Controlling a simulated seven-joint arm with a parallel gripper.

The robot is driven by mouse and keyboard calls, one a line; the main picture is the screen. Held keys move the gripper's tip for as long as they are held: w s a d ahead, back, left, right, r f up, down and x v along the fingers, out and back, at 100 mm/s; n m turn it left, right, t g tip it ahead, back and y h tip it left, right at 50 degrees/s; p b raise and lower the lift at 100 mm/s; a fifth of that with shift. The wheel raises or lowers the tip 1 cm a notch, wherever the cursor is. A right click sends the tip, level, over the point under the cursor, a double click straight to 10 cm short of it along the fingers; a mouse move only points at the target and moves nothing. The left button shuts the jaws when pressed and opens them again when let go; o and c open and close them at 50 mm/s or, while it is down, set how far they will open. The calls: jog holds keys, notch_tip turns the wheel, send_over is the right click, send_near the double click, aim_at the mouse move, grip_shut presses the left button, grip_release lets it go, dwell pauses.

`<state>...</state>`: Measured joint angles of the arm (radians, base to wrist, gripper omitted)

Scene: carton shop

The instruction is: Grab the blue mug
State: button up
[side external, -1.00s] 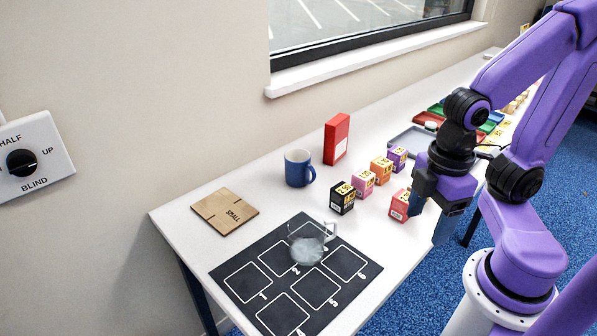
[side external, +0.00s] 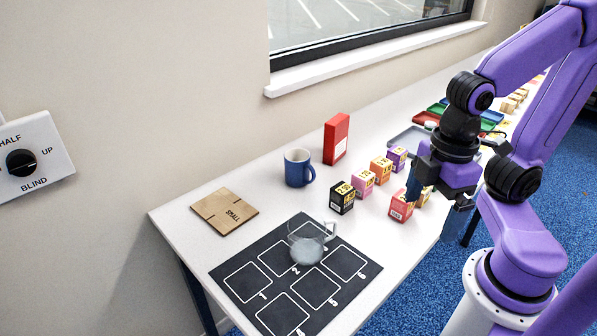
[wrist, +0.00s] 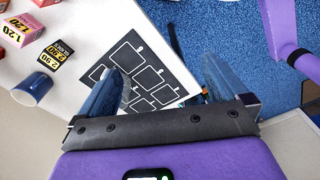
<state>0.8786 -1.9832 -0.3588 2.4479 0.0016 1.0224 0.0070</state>
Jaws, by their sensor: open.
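The blue mug (side external: 298,170) stands upright on the white table, left of the small boxes and near the wall side, with its handle toward the right. It also shows at the left edge of the wrist view (wrist: 32,88). My gripper (side external: 438,200) is open and empty, above the table's front edge near the small boxes, well to the right of the mug and apart from it. In the wrist view its two blue fingers (wrist: 160,82) are spread wide, with the mug off to their left.
A clear glass mug (side external: 306,245) stands on the black numbered mat (side external: 232,268). Several small price boxes, including a black one (side external: 342,198), lie between my gripper and the blue mug. A red box (side external: 336,139) stands behind. A cardboard piece (side external: 225,212) lies left.

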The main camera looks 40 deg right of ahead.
jog(key=w+a+r+m+t+y, duration=0.2)
jog(key=w+a+m+y, duration=0.25)
jog(key=w+a, duration=0.6)
jog(key=w+m+t, duration=0.4)
jog(key=w+t, duration=0.1)
jog(key=w, duration=1)
jog(key=m+t+h, duration=0.5)
jog(key=m+h, duration=0.4)
jog(key=h, duration=0.2)
send_over(293, 154)
jog(key=s+a, duration=0.4)
jog(key=s, duration=0.5)
notch_tip(293, 154, down, 14)
jog(key=f, duration=0.1)
jog(key=shift+y, duration=0.25)
jog(key=shift+f+x, duration=0.15)
jog(key=shift+x, duration=1.5)
jog(key=shift+f+x, duration=0.15)
jog(key=shift+x, duration=1.5)
jog(key=shift+s, duration=0.1)
